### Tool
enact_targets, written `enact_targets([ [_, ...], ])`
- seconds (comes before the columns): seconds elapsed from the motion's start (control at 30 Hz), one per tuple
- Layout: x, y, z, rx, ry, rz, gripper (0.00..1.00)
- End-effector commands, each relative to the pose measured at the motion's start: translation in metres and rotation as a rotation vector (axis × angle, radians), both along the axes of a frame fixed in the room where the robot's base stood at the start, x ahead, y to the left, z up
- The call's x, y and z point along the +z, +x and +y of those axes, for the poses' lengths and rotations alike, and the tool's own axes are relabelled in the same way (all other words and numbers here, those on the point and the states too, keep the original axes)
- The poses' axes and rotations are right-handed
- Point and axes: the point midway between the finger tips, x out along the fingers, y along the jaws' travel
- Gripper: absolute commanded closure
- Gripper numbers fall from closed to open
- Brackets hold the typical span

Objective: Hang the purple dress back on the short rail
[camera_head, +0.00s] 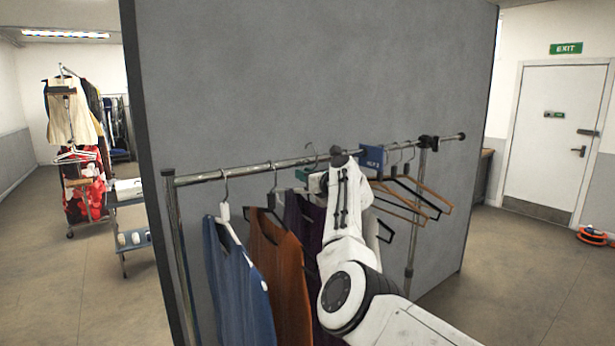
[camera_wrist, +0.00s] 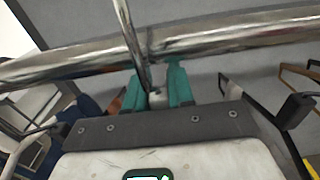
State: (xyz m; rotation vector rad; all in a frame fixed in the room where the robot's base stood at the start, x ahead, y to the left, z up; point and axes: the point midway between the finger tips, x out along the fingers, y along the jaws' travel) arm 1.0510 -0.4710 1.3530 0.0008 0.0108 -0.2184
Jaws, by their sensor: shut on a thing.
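The purple dress (camera_head: 306,222) hangs below the short rail (camera_head: 245,170), between the orange garment and my arm, which hides part of it. My gripper (camera_head: 303,174) is at the rail, its teal fingertip showing just under the bar. In the wrist view, the teal fingers (camera_wrist: 165,88) are shut on the hanger (camera_wrist: 131,35) at the lower end of its metal hook. The hook rises across the rail (camera_wrist: 215,45) there, and its top is out of that view. In the head view, the hook stands above the bar; I cannot tell whether it rests on it.
A blue garment (camera_head: 238,285) and an orange garment (camera_head: 278,275) hang to the left. Several empty hangers (camera_head: 415,195) and a blue sign (camera_head: 371,157) are to the right. A grey partition (camera_head: 300,70) stands close behind the rail.

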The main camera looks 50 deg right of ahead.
Motion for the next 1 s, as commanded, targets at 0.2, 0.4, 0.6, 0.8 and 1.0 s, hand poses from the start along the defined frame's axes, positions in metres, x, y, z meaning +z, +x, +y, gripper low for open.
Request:
enact_targets([
  [0.2,0.002,0.002,-0.001,-0.001,0.0,-0.002,1.0],
  [0.4,0.001,0.002,-0.001,-0.001,0.0,-0.002,1.0],
  [0.6,-0.003,0.002,-0.001,-0.001,0.0,-0.002,1.0],
  [0.8,-0.008,0.002,-0.001,-0.001,0.0,-0.002,1.0],
  [1.0,-0.014,0.002,-0.001,-0.001,0.0,-0.002,1.0],
])
